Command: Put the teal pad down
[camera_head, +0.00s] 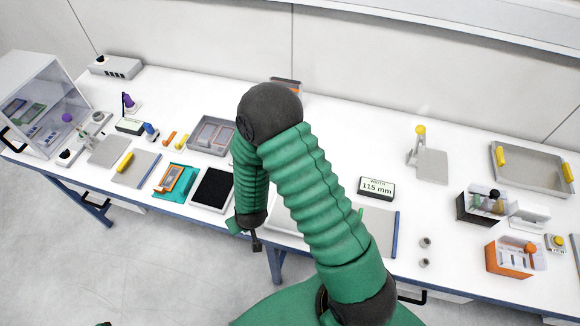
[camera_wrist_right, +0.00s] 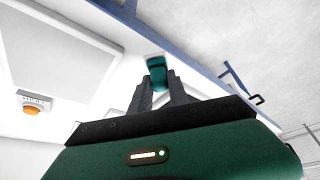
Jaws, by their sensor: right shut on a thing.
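My right gripper (camera_wrist_right: 158,84) is shut on a small teal pad (camera_wrist_right: 156,66), which shows between and just beyond its dark fingertips in the right wrist view. In the head view my right arm comes up from the bottom and bends down, with the gripper (camera_head: 256,241) hanging at the bench's front edge. A small teal-green piece (camera_head: 236,226) shows beside it. The white bench top (camera_head: 325,160) lies behind. The held pad's underside is hidden, and I cannot tell its height above the bench. My left gripper is not in view.
A black-topped tray (camera_head: 213,188) and a teal mat (camera_head: 184,186) bearing an orange-framed item (camera_head: 170,179) lie to the left. A "115 mm" display (camera_head: 377,188) and small grey cups (camera_head: 425,243) are to the right. Bare bench shows around the display. My arm hides part of the bench.

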